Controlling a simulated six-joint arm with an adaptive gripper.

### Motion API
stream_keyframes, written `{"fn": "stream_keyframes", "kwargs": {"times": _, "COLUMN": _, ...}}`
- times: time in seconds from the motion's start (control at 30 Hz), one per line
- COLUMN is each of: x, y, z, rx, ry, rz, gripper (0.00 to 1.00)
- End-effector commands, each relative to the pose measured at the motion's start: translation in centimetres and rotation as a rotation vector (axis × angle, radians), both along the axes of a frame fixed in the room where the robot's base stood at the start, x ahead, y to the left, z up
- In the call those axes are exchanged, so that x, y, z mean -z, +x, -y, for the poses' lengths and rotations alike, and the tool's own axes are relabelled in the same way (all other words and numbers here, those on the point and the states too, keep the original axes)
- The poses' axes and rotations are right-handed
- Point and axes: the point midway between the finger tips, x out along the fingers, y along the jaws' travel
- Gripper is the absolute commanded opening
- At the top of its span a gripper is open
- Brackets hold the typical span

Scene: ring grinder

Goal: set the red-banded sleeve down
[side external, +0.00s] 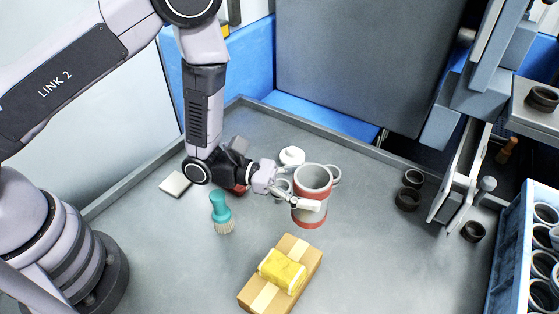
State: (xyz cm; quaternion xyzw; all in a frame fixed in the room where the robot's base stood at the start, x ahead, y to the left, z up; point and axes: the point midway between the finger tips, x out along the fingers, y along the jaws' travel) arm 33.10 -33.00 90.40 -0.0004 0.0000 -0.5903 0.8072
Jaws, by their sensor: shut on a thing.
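The far finger is mostly hidden. I cannot tell whether the sleeve's base touches the table.
A cardboard box (246,296) with a yellow packet (283,271) lies in front. A teal brush (221,209) is at left, a white round item (292,156) behind. Dark rings (407,199) and a blue crate (507,255) of rings are at right.

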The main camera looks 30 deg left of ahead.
Motion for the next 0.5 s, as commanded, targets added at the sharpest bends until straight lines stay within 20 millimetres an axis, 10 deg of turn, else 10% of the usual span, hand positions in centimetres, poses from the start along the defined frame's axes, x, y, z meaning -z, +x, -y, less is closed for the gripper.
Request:
{"fn": "stream_keyframes", "kwargs": {"times": 0.17, "x": -0.3, "y": 3.9, "z": -4.8, "rx": -0.095, "ry": -0.007, "rz": -0.002, "gripper": 0.26}}
{"fn": "stream_keyframes", "kwargs": {"times": 0.5, "x": -0.5, "y": 12.1, "z": -21.7, "rx": -0.368, "ry": -0.012, "rz": 0.001, "gripper": 0.26}}
